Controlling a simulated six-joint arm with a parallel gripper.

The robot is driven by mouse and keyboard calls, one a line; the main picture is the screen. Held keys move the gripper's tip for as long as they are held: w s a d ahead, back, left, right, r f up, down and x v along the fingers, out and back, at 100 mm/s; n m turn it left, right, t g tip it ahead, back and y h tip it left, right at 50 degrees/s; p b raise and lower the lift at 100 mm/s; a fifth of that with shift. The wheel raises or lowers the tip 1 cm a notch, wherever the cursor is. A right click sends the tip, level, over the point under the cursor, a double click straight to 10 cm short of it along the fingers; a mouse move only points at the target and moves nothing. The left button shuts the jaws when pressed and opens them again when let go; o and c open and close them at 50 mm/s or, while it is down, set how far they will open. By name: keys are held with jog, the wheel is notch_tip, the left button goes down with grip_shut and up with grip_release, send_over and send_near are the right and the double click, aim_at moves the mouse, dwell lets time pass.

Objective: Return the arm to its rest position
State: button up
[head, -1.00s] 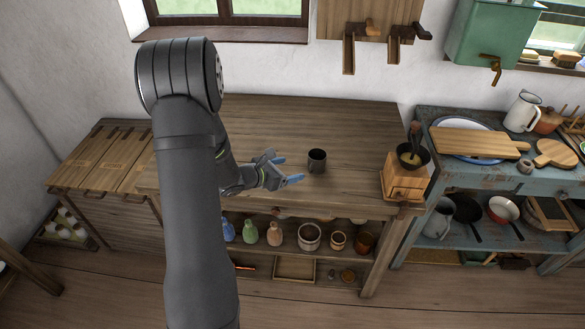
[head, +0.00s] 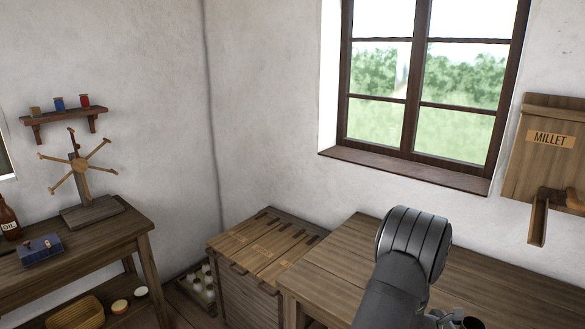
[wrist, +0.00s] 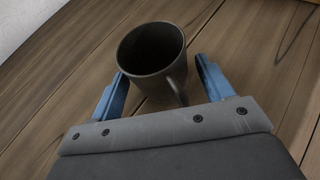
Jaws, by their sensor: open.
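My gripper (wrist: 160,88) is open in the wrist view, with its two blue fingers apart. A dark mug (wrist: 152,50) stands upright on the wooden table just beyond and between the fingertips, its handle turned toward my gripper. I cannot tell whether a finger touches it. In the head view, my arm rises at the lower right and hides much of the table. Part of my gripper (head: 440,318) shows at the bottom edge, beside the mug's dark rim (head: 472,323).
The wooden table (head: 345,250) is bare left of my arm. A slatted chest (head: 262,245) stands beside it. A side table (head: 100,240) at the left holds a blue box (head: 41,250) and a wooden winder (head: 82,180). A window and a millet box (head: 545,150) are on the wall.

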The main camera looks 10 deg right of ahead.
jog(key=shift+d+r, duration=0.15)
jog(key=shift+r, duration=1.7)
jog(key=shift+f, duration=0.1)
jog(key=f, duration=0.3)
jog(key=shift+a+f, duration=0.2)
jog(key=shift+f, duration=0.15)
jog(key=v, duration=1.2)
jog(key=shift+r, duration=0.1)
send_near(481, 326)
jog(key=d+f, duration=0.1)
jog(key=f, duration=0.1)
jog(key=d+f, duration=0.4)
jog(key=shift+f, duration=0.2)
notch_tip(481, 326, up, 4)
jog(key=shift+r, duration=0.1)
jog(key=s+r, duration=0.7)
jog(key=s, duration=0.5)
jog(key=s+d+r+m+g, duration=0.1)
jog(key=s+d+r+g, duration=0.1)
jog(key=s+d+r, duration=0.2)
jog(key=s+d+r+m+g, duration=0.2)
jog(key=s+d+r, duration=0.3)
jog(key=s+d, duration=0.5)
jog(key=shift+s+d+r+g+y, duration=0.3)
jog(key=shift+s+d+r, duration=0.05)
jog(key=shift+d, duration=0.15)
